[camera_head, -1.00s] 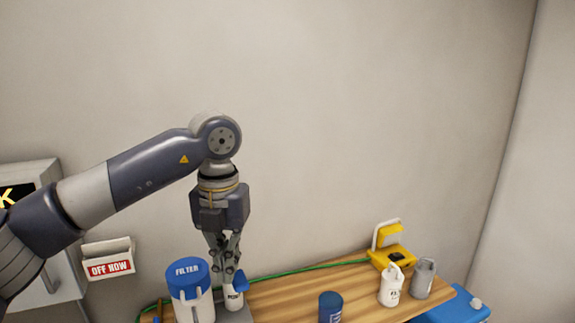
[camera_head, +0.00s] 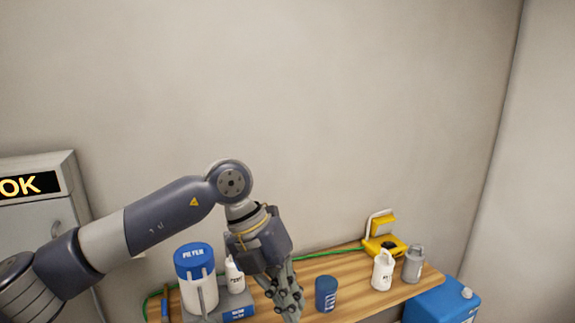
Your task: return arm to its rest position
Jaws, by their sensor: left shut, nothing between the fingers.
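My left arm comes in from the left, and its gripper (camera_head: 289,309) points down over the wooden bench. The fingers are together with nothing seen between them. The gripper is between the white filter canister with the blue lid (camera_head: 195,262) and the dark blue cup (camera_head: 326,294). It overlaps the bench in the picture, so I cannot tell whether it touches it. My right gripper is not in view.
The wooden bench (camera_head: 350,275) also holds a white jug (camera_head: 382,270), a grey jug (camera_head: 413,264) and a yellow device (camera_head: 384,246). A blue box (camera_head: 443,302) stands at the right. A grey cabinet with an OK display (camera_head: 28,186) is at left.

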